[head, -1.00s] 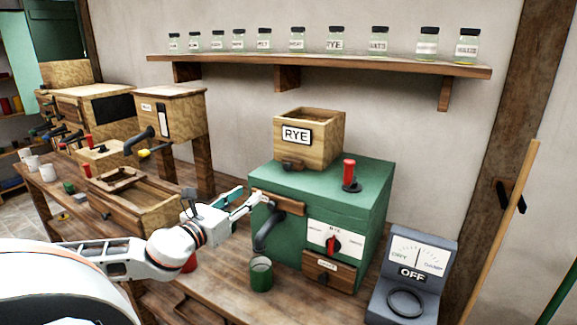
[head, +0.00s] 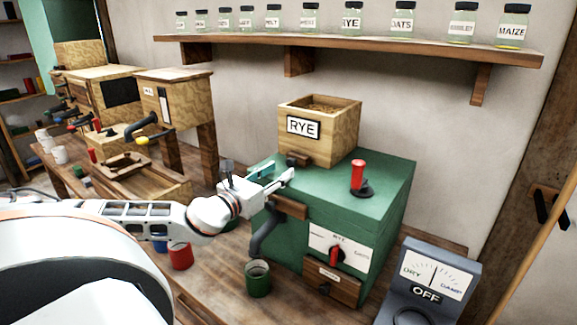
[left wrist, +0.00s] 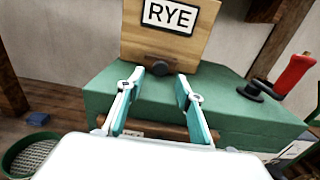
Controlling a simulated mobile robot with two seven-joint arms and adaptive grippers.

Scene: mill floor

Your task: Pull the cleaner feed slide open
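The RYE hopper (head: 318,130) is a wooden box on top of the green machine (head: 345,220). The knob also shows in the left wrist view (left wrist: 160,68), close to the hopper's bottom edge. My left gripper (head: 283,178) is just in front of the hopper, over the machine's top. In the left wrist view its two fingers (left wrist: 160,78) are spread, with the knob ahead between their tips. I see no clear contact. My right gripper is not in view.
A red-handled lever (head: 358,175) stands on the machine's top, right of the hopper. A curved dark spout (head: 265,230) hangs in front, near a green cup (head: 258,278). A grey meter marked OFF (head: 430,285) stands right. A jar shelf (head: 380,52) runs above.

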